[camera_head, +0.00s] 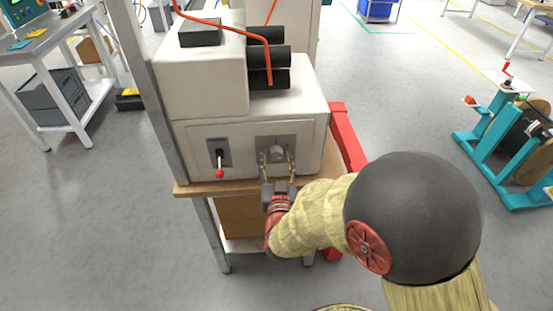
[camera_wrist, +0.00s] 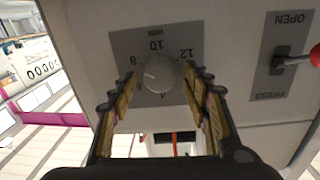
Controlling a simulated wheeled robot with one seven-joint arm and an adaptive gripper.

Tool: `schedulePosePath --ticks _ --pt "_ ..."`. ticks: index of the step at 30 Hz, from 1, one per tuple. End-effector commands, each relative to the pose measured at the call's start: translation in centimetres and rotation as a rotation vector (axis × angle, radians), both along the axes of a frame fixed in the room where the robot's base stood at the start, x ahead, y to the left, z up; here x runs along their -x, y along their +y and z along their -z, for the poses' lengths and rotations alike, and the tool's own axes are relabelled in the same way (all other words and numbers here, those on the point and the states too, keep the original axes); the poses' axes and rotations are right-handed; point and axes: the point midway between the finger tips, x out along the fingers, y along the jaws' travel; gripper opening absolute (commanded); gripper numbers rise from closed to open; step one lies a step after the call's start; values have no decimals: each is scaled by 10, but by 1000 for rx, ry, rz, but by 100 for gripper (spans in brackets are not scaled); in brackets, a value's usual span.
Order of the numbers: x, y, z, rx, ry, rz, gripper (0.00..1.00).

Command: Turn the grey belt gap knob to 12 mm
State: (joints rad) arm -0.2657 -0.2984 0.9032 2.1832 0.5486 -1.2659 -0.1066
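The grey belt gap knob (camera_head: 277,152) sits on a grey plate (camera_head: 262,142) on the front of the cream machine. In the wrist view the knob (camera_wrist: 160,76) is round, with numbers 4 to 12 around it. A small pale mark on it appears to point left, between 8 and 6, but it is hard to read exactly. My gripper (camera_head: 277,167) is open in front of the plate, with one finger on each side of the knob. In the wrist view the gripper (camera_wrist: 160,92) shows gaps between its fingers and the knob. It holds nothing.
A red-tipped lever (camera_head: 220,165) on a plate marked OPEN and PRESS stands left of the knob, close to my gripper. Black rollers (camera_head: 267,57) and an orange cable (camera_head: 235,29) are above. A red post (camera_head: 347,138) stands right of the machine. A teal reel stand (camera_head: 490,150) is farther right.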

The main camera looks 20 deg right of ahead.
Motion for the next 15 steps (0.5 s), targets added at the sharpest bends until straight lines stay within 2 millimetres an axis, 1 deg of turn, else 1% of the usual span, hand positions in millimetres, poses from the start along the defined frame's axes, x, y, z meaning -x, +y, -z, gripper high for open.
schedulePosePath --ticks 2,15 --pt "0 0 0 0 0 0 42" --pt "0 0 0 0 0 0 17"
